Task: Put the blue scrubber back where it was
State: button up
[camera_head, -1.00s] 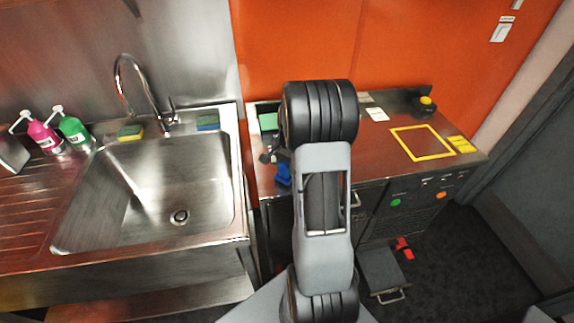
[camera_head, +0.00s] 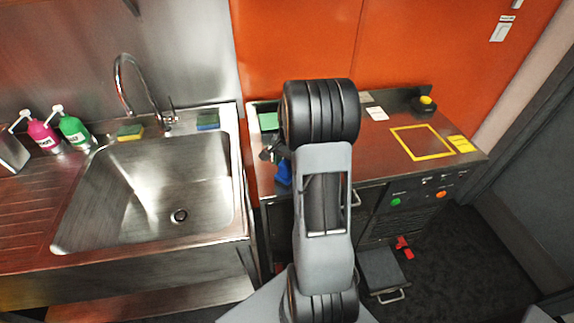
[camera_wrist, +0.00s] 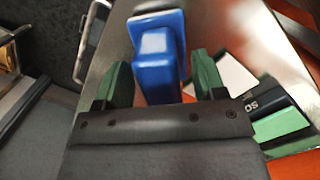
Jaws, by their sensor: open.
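The blue scrubber (camera_wrist: 170,24) is a blue block with a raised grip and a pale edge. In the wrist view it is at the top middle, on the steel worktop. My gripper (camera_wrist: 157,82) is open, with one green-padded finger on each side of the raised grip and narrow gaps. I cannot tell whether either finger touches it. In the head view the blue scrubber (camera_head: 283,173) shows at the worktop's left front, partly hidden by my gripper (camera_head: 273,153) and arm.
A green pad (camera_head: 268,121) lies at the worktop's back left. A yellow outlined square (camera_head: 422,129) on the right is empty. Left of the worktop is a sink (camera_head: 145,185), with a blue-green sponge (camera_head: 207,122) and a yellow-green sponge (camera_head: 130,132) on its back ledge.

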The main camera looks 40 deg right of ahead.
jog(key=r, duration=0.7)
jog(key=d+r, duration=0.1)
jog(key=r, duration=0.2)
jog(key=shift+w+r, duration=0.2)
jog(key=shift+r, duration=0.1)
jog(key=s+a+r+n+t, duration=0.1)
jog(key=s+a+n, duration=0.3)
jog(key=a, duration=0.3)
jog(key=s+a+r+n+t+h, duration=0.1)
jog(key=s+a+n+t, duration=0.1)
jog(key=s+a+n, duration=0.2)
jog(key=s+a+n+t, duration=0.1)
jog(key=s+a+n, duration=0.3)
jog(key=a, duration=0.6)
jog(key=shift+s+a+r+n+t, duration=0.15)
jog(key=shift+s+r+n+t, duration=0.2)
jog(key=shift+n, duration=0.85)
